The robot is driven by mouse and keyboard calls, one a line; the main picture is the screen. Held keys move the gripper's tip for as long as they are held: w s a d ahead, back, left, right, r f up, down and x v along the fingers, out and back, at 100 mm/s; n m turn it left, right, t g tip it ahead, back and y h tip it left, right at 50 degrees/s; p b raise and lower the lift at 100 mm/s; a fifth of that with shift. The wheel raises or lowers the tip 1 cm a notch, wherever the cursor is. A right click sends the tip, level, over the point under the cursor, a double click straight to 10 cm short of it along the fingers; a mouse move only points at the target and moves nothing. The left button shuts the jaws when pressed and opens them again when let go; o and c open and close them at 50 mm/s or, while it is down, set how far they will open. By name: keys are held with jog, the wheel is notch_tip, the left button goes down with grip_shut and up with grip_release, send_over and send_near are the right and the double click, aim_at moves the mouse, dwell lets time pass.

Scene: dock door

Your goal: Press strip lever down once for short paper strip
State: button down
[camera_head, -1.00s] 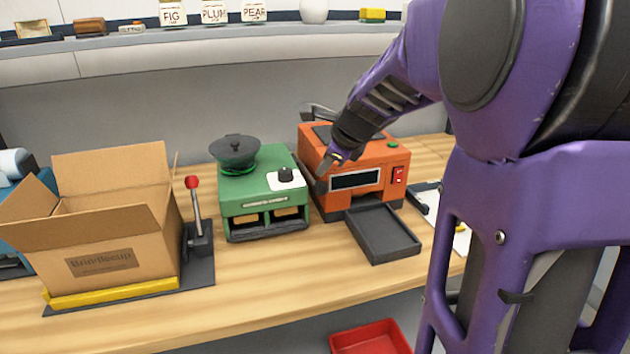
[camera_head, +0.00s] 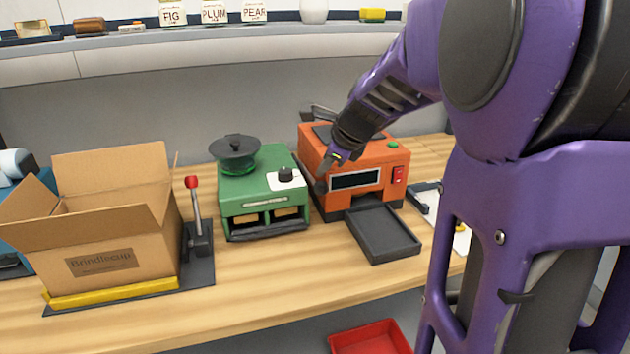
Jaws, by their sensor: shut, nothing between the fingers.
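An orange machine (camera_head: 375,158) stands on the wooden counter, with a dark display, a red switch and a green button. A dark bar (camera_head: 309,178) runs along its left side; I cannot tell whether this is the strip lever. My gripper (camera_head: 325,174) is shut and empty, pointing down at the machine's upper left front edge. Its tips look close to the bar, but contact cannot be told. Another lever with a red knob (camera_head: 191,182) stands upright beside the cardboard box, far left of my gripper. No paper strip can be made out.
A green machine (camera_head: 255,212) with a dark round top stands just left of the orange one. A black tray (camera_head: 382,236) lies in front of the orange machine. A cardboard box (camera_head: 102,264) fills the left side, partly hiding a blue machine (camera_head: 14,208). The front counter strip is clear.

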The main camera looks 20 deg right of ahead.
aim_at(326, 193)
jog(key=shift+f, duration=0.4)
jog(key=shift+s+f+b, duration=0.15)
jog(key=shift+f+b, duration=0.4)
jog(key=shift+f, duration=0.15)
jog(key=shift+s+f+b, duration=0.1)
jog(key=shift+f+b, duration=0.4)
jog(key=shift+f, duration=0.15)
dwell(1.0)
jog(key=shift+s+f, duration=0.15)
jog(key=shift+f, duration=0.55)
jog(key=shift+s+f, duration=0.1)
jog(key=shift+f, duration=0.55)
dwell(1.1)
dwell(0.5)
jog(key=shift+w+r+p, duration=0.15)
jog(key=shift+r+p, duration=0.9)
jog(key=shift+p, duration=0.05)
jog(key=shift+w+r+p, duration=0.2)
jog(key=shift+r+p, duration=0.85)
jog(key=shift+w+r+p, duration=0.15)
jog(key=shift+r+p, duration=0.9)
jog(key=shift+p, duration=0.05)
jog(key=r+p, duration=0.5)
jog(key=shift+w, duration=0.4)
